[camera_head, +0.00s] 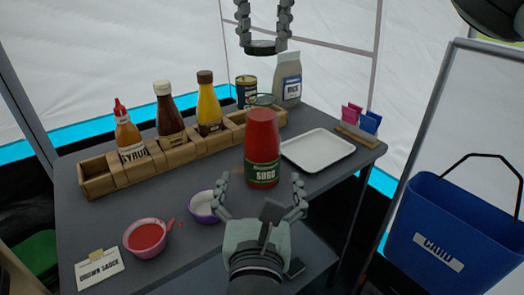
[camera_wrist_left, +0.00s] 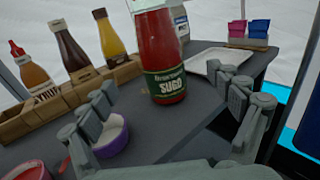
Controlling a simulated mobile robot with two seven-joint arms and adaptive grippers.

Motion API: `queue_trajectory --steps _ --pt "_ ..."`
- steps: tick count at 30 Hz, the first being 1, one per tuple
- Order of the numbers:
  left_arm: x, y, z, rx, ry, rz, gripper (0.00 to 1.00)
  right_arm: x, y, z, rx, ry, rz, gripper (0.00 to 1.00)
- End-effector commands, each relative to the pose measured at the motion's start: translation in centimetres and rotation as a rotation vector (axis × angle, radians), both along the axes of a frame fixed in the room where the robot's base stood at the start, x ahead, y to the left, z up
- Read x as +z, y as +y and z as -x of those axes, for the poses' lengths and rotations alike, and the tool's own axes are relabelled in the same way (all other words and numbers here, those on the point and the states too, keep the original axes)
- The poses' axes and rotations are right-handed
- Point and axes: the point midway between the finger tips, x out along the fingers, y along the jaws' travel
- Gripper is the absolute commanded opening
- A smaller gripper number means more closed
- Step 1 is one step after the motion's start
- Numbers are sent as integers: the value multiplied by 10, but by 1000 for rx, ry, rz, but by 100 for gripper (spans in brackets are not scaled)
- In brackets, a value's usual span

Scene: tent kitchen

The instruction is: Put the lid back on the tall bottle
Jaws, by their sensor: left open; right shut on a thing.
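The tall bottle (camera_head: 262,140) is red, labelled SUGO, and stands upright on the grey table with its top uncovered. It also shows in the left wrist view (camera_wrist_left: 158,50), where its top is cut off. The dark round lid (camera_head: 263,48) is in my right gripper (camera_head: 264,38), which is shut on it and hangs above the bottle with a clear gap between. My left gripper (camera_head: 260,186) is open and empty, its fingers spread on the near side of the bottle. In the left wrist view the fingers (camera_wrist_left: 168,100) are apart, with the bottle beyond them.
A wooden rack (camera_head: 98,180) with syrup, brown and yellow bottles stands left. A tin (camera_head: 246,92) and a RICE bag (camera_head: 287,80) are behind. A white tray (camera_head: 318,168) lies right, a purple bowl (camera_head: 204,217) and red-sauce bowl (camera_head: 148,252) front left. A blue bin (camera_head: 450,225) is off-table.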

Motion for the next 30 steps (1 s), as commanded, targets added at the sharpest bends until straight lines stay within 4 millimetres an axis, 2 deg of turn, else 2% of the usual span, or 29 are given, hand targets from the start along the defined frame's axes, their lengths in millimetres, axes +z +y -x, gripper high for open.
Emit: queue_trajectory --steps 5,18,24,30 --pt "1 0 -19 2 -3 -1 91 0 0 0 0 0 0 36" --pt "1 -2 -98 2 -1 1 91 0 0 0 0 0 0 36" --pt "0 -3 -115 1 -1 0 91 0 0 0 0 0 0 36" --pt "0 -3 -119 1 0 1 91 0 0 0 0 0 0 36"
